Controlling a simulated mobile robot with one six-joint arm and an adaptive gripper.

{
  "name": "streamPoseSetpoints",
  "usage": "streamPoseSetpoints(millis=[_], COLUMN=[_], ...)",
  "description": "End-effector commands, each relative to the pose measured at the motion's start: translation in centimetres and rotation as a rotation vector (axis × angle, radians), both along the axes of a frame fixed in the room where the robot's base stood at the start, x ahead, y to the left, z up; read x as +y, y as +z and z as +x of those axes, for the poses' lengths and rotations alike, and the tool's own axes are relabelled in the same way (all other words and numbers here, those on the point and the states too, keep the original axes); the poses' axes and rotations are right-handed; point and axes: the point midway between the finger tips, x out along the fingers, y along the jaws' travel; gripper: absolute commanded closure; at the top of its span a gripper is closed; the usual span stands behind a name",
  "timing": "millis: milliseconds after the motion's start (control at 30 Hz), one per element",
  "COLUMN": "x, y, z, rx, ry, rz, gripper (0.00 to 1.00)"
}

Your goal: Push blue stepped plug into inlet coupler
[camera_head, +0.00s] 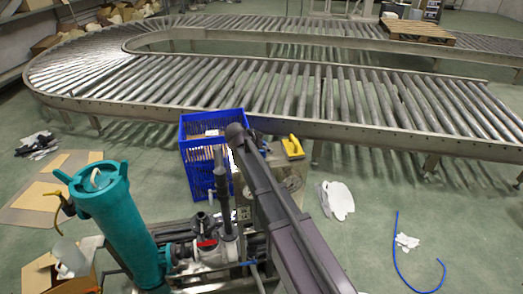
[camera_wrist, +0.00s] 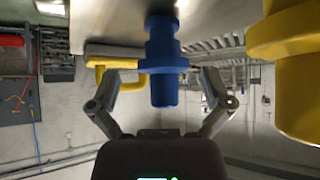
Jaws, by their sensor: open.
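The blue stepped plug (camera_wrist: 163,55) shows in the wrist view, with a wider collar in its middle and a narrower end toward the picture's bottom. My gripper (camera_wrist: 161,82) is open, with one finger on each side of the plug and a clear gap on both sides. The fingers do not appear to touch it. In the head view my dark arm crosses the middle, and my fingers and the plug cannot be made out there. I cannot pick out the inlet coupler for certain in either view.
A large yellow stepped piece (camera_wrist: 290,65) is close at right in the wrist view. A yellow handle (camera_wrist: 117,67) is behind the left finger. In the head view, a teal cylinder (camera_head: 125,225), a pump assembly (camera_head: 210,250) and a blue crate (camera_head: 208,180) stand near my arm.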

Motion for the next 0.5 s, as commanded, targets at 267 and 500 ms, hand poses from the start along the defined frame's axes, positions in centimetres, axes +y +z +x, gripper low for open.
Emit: streamPoseSetpoints(millis=[267,500], x=[-0.04,-0.07], y=[-0.01,-0.01], z=[-0.01,0.01], rx=[0.0,0.001], ry=[-0.001,-0.001], rz=[0.001,0.001], gripper=[0.73,0.74])
